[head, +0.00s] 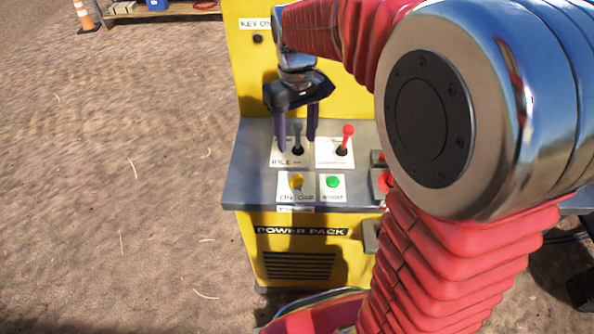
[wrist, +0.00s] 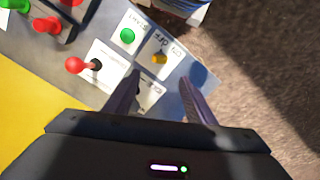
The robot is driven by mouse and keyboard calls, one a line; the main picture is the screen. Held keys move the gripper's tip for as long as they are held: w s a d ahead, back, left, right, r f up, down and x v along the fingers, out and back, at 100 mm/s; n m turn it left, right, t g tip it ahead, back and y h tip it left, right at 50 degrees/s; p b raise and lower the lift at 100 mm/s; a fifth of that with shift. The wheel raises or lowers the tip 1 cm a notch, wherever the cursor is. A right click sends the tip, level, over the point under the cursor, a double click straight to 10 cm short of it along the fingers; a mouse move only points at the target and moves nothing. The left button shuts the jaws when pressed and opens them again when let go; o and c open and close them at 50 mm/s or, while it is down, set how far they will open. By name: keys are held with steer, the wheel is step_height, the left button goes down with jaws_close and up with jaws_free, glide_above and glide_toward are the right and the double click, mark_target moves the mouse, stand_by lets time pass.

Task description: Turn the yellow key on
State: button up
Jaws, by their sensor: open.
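The yellow key (head: 297,181) sits in a white plate marked ON and OFF on the grey control panel. It also shows in the wrist view (wrist: 159,58), just beyond the fingertips. Which mark the key points to is too small to tell. My gripper (head: 296,143) hangs above the panel with its two dark fingers pointing down, open and empty. In the wrist view, the fingers (wrist: 160,78) are spread apart, short of the key and not touching it.
A dark lever (head: 298,150) on the IDLE plate stands close to my fingers. A red-knobbed lever (head: 347,132) is to its right, and a green button (head: 333,182) is right of the key. The yellow back panel (head: 248,75) rises behind. Open dirt lies left.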

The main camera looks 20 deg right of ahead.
mark_target(297, 177)
steer(key=shift+f, duration=0.1)
step_height(297, 177, down, 14)
steer(key=shift+r, duration=0.2)
stand_by(0.4)
